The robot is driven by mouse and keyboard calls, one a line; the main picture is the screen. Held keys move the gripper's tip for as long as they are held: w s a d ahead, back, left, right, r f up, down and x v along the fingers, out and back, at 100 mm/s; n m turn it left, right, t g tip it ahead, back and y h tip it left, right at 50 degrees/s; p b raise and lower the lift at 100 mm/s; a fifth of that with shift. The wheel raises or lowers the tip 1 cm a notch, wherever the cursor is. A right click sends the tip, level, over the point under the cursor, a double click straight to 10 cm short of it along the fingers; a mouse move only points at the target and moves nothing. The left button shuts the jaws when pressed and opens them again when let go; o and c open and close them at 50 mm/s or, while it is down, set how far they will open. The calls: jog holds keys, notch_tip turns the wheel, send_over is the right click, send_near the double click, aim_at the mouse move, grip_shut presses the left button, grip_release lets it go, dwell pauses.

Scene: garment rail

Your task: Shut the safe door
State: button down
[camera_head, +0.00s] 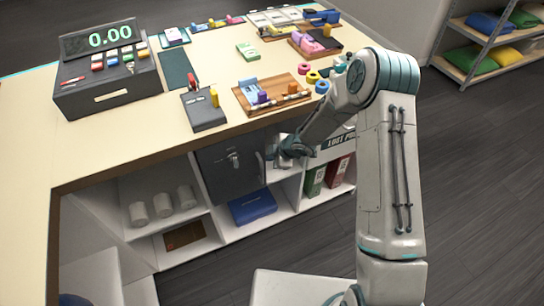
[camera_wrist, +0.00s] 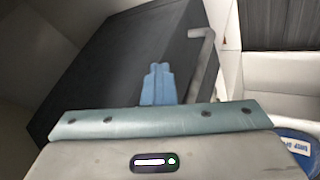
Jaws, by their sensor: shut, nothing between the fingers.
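The dark grey safe (camera_head: 222,178) sits in the upper shelf bay under the counter, with a small metal fitting on its front. In the wrist view its dark body (camera_wrist: 105,75) fills the left and middle, and a grey bent bar (camera_wrist: 203,62) stands at its right edge. I cannot tell how far the safe door stands open. My gripper (camera_head: 274,156) is at the right side of the safe, below the counter edge. In the wrist view its blue fingers (camera_wrist: 158,72) are together and empty, in front of the dark surface, left of the bar; contact is unclear.
The counter (camera_head: 120,135) overhangs the shelves and carries a cash register (camera_head: 105,75), a dark box (camera_head: 205,110) and a wooden tray (camera_head: 272,95). A blue box (camera_head: 252,207) lies below the safe. White cups (camera_head: 162,204) stand left; binders (camera_head: 315,181) stand right. Floor in front is clear.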

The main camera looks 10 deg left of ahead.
jog(key=s+d+f+p+v, duration=0.1)
jog(key=v, duration=1.1)
jog(key=shift+s+d+f, duration=0.3)
jog(key=shift+d, duration=0.05)
